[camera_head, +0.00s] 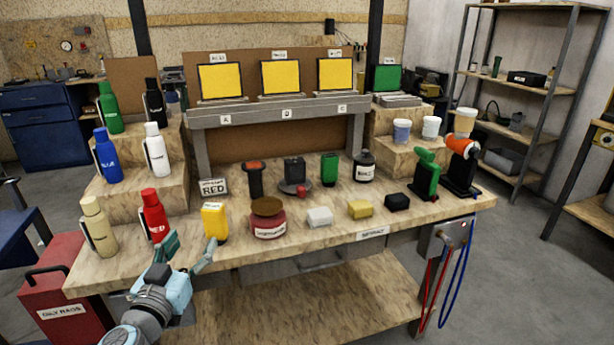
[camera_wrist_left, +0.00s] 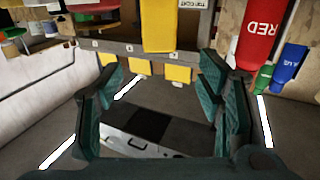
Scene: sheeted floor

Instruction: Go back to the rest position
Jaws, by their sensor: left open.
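My left gripper (camera_head: 190,250) is at the front left edge of the workbench in the head view, its fingers spread apart. One finger is near the red bottle (camera_head: 154,215), the other near the yellow container (camera_head: 214,222). In the left wrist view, my left gripper (camera_wrist_left: 165,95) shows open with nothing between its fingers. The yellow container (camera_wrist_left: 158,25) and the red bottle (camera_wrist_left: 262,35) appear beyond the fingertips there. I cannot tell whether a finger touches either. My right gripper is in neither view.
The workbench (camera_head: 330,237) holds several bottles on left steps, a dark red jar (camera_head: 268,219), small blocks and cups on the right. A red oily-rags bin (camera_head: 66,310) stands at the left. A shelf rack (camera_head: 525,85) stands back right. Grey floor is open at right.

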